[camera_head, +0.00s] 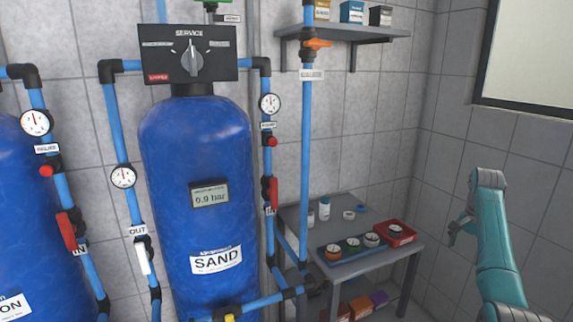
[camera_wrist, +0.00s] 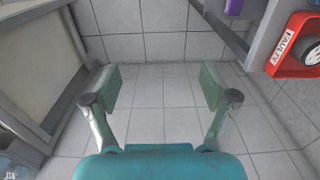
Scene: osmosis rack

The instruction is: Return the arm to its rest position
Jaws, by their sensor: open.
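My gripper (camera_head: 453,235) hangs at the end of my teal arm on the right side of the head view, in front of the tiled wall and to the right of the small table. In the wrist view my gripper (camera_wrist: 158,92) has its two fingers spread wide apart, with nothing between them but the grey tiled floor and wall behind. The gripper is open and empty. My arm is bent, with its elbow high and the gripper on its left side.
A grey table (camera_head: 345,205) holds jars, a tray of round parts and a red tray (camera_head: 396,234). The red tray's "FAULTY" label shows in the wrist view (camera_wrist: 290,38). A blue SAND tank (camera_head: 200,150) with pipes stands left. A shelf (camera_head: 345,33) hangs above.

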